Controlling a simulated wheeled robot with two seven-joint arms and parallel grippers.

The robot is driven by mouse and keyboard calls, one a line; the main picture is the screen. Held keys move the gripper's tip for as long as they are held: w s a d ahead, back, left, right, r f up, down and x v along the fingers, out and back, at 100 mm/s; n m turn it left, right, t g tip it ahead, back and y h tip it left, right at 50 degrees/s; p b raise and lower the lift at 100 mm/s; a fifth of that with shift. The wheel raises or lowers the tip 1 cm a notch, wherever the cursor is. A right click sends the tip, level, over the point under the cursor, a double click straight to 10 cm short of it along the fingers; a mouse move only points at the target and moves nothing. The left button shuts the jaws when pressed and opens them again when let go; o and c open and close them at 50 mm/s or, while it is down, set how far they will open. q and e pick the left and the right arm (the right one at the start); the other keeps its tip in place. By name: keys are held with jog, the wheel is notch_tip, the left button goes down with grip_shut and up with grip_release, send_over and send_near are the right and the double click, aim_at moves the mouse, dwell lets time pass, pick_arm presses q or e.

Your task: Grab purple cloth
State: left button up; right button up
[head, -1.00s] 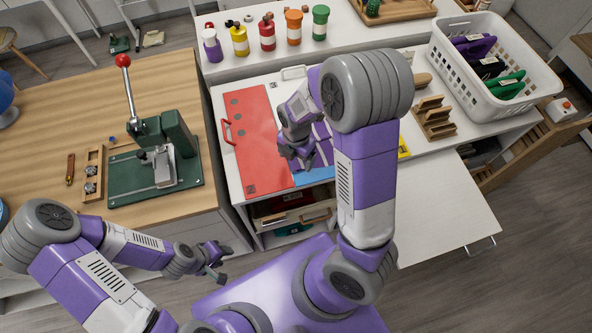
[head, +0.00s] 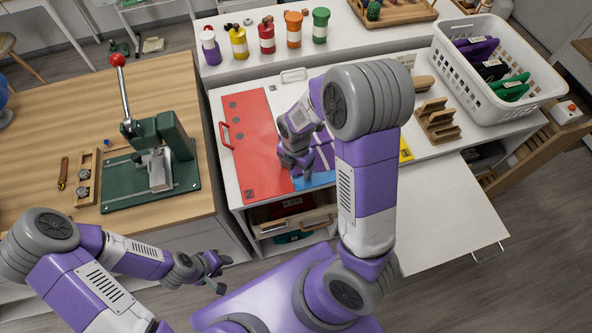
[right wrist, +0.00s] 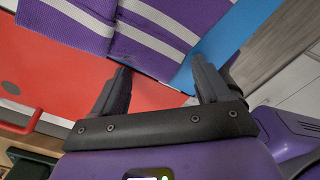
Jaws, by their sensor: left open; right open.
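The purple cloth (right wrist: 155,30) with pale stripes lies on the counter, over the edges of a red panel and a blue panel. In the head view the cloth (head: 322,157) is partly hidden by my right arm. My right gripper (right wrist: 160,80) is open and empty, with its two fingers pointing at the near edge of the cloth. In the head view the right gripper (head: 298,170) is above the red panel's right edge, beside the cloth. My left gripper (head: 220,272) is open and empty, low in front of the counter, away from the cloth.
The red panel (head: 248,130) with a handle lies left of the cloth, the blue panel (head: 318,180) beneath it. A green press (head: 165,165) stands on the wooden table. Several bottles (head: 266,38) line the back shelf. A white basket (head: 545,85) with folded cloths stands right.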

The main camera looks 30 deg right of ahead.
jog(key=shift+s+f, duration=0.1)
jog(key=shift+s, duration=0.05)
grip_shut()
dwell(0.5)
notch_tip(320, 180, up, 12)
jog(key=p, duration=1)
notch_tip(320, 180, up, 36)
jog(key=p, duration=1.3)
jog(key=shift+p, duration=0.3)
